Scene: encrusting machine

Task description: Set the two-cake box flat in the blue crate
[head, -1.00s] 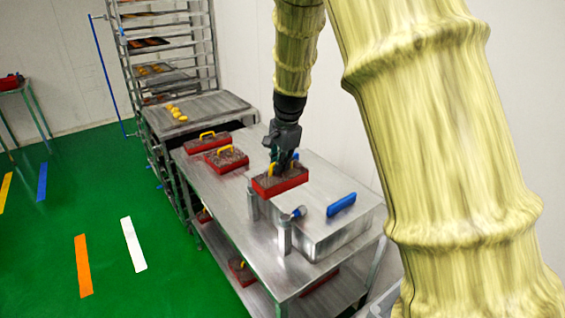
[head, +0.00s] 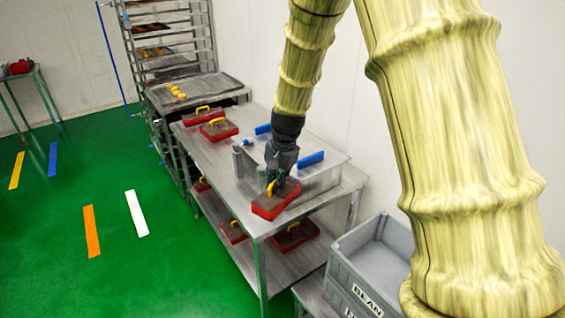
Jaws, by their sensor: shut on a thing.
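My gripper (head: 279,182) is shut on the yellow handle of a red box (head: 268,211) with a brown top. It holds the box at the front end of the steel table (head: 325,203), beside the metal block with blue handles. The box looks turned and slightly tilted, and I cannot tell whether it clears the table top. How many cakes it holds does not show. No clearly blue crate is in view. A grey crate (head: 345,272) with a "BEAN" label stands at the lower right, partly hidden by my arm.
Two similar red boxes (head: 219,130) (head: 202,115) sit at the table's back. More lie on the lower shelf (head: 296,236). A tray rack (head: 167,45) stands behind. The metal block (head: 320,177) stands close beside my gripper. Green floor (head: 60,240) is open at left.

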